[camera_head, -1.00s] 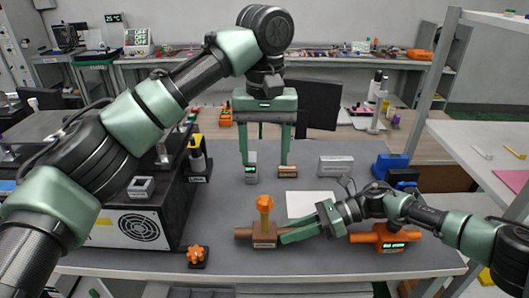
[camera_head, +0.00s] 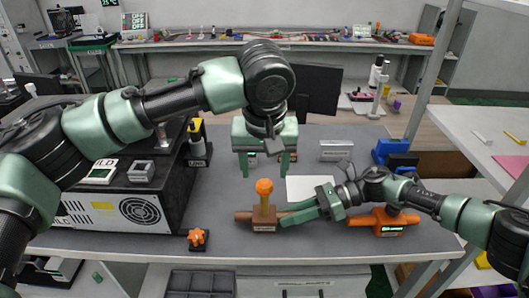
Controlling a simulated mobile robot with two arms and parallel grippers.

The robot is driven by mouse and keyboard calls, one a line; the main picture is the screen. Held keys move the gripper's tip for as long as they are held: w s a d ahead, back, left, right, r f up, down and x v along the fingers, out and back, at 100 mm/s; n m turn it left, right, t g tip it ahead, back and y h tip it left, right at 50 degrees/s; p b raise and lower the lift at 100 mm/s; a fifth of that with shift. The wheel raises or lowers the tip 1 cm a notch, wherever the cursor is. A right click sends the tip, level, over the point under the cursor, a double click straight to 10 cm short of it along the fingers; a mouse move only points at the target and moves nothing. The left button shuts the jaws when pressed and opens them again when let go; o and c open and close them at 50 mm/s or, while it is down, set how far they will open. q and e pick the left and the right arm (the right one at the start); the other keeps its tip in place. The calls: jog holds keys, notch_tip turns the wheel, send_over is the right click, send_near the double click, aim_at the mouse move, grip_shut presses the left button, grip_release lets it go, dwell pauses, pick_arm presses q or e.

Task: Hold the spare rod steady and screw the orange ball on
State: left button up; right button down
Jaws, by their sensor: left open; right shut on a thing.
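The orange ball (camera_head: 264,186) sits at the top of a short upright orange-tan post, the spare rod (camera_head: 264,205). The post rises from a brown block (camera_head: 264,226) with a label on its front and a brown bar out to the left. My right gripper (camera_head: 284,214) comes in from the right, shut on the right side of this brown piece; its exact contact is partly hidden. My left gripper (camera_head: 265,170) points down just above and behind the ball in the picture, fingers open and apart. I cannot tell its exact depth from the ball.
An orange fixture (camera_head: 389,222) stands to the right, near my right forearm. A small orange knob on a black base (camera_head: 198,238) stands at the left front. A dark box with a fan (camera_head: 140,210) fills the left. White paper (camera_head: 305,187) lies behind the brown block.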

aim_at(264, 182)
pick_arm(q)
jog(key=x, duration=0.6)
